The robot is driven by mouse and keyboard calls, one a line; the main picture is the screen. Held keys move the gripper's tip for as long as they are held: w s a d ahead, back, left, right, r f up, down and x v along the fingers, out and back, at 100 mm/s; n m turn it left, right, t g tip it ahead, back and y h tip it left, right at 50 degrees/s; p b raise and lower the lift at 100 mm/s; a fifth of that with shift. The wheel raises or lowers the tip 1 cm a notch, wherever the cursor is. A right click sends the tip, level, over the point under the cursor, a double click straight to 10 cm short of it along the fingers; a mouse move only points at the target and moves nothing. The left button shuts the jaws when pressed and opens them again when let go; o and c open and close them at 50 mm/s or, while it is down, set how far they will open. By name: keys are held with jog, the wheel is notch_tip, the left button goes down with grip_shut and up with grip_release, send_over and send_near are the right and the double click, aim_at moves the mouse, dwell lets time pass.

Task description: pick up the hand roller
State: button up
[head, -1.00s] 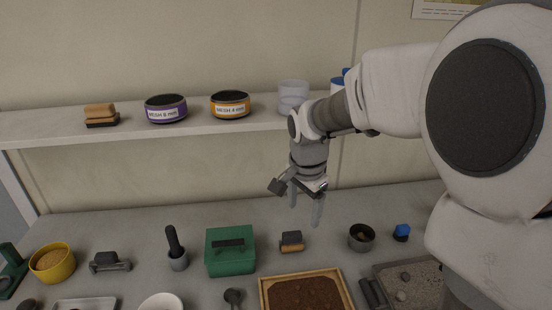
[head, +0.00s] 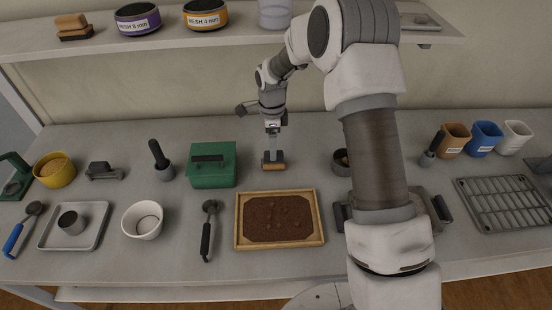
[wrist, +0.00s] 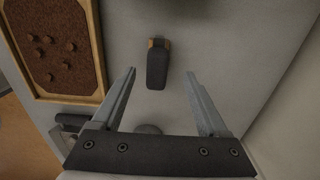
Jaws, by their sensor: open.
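The hand roller, which I take to be the dark grey handle with a wooden part at its base, stands on the bench (head: 274,166) behind the soil tray. In the wrist view the hand roller (wrist: 158,66) shows from above, its dark handle between and just beyond the fingertips. My gripper (head: 273,151) is open right above it in the head view and hides part of it. In the wrist view my gripper (wrist: 160,76) has one finger on each side, with a gap to the handle on both sides.
The green box (head: 212,166) stands close to the left. The wooden-framed soil tray (head: 238,234) lies in front. A dark cup (head: 341,160) stands to the right, partly behind my arm. The shelf (head: 130,43) runs along the wall behind.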

jog(key=f, duration=0.3)
jog(key=f+p, duration=0.1)
jog(key=f, duration=0.2)
jog(key=shift+s+d+f, duration=0.15)
jog(key=shift+s+f, duration=0.05)
jog(key=shift+f, duration=0.15)
jog(key=shift+c, duration=0.4)
grip_shut()
